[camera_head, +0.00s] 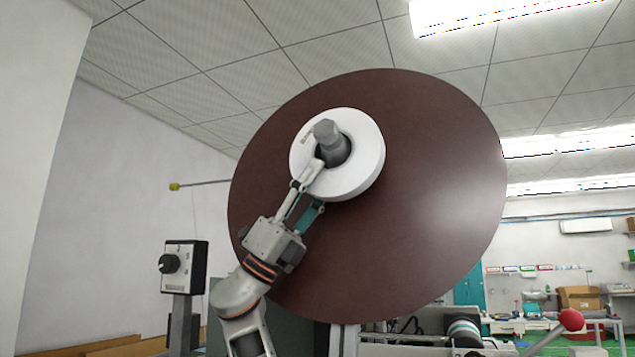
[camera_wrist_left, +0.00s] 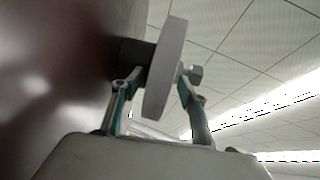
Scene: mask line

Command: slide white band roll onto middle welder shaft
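The white band roll (camera_head: 364,153) is a thick white ring around the middle welder shaft (camera_head: 326,131), whose grey hexagonal end sticks out through the hole. In the left wrist view the roll (camera_wrist_left: 168,62) appears nearly edge-on, with the hexagonal shaft end (camera_wrist_left: 196,74) on its right and a dark hub (camera_wrist_left: 133,50) on its left. My left gripper (camera_head: 314,184) straddles the roll's lower rim, one finger on the front face and one behind. Its fingers (camera_wrist_left: 160,88) appear closed against both faces. My right gripper is not in view.
A large dark brown disc (camera_head: 435,180) stands behind the roll, with a gap bridged by the hub. A control box with a black knob (camera_head: 183,268) stands at left. A red ball handle (camera_head: 571,319) shows at lower right. The space before the disc's right side is clear.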

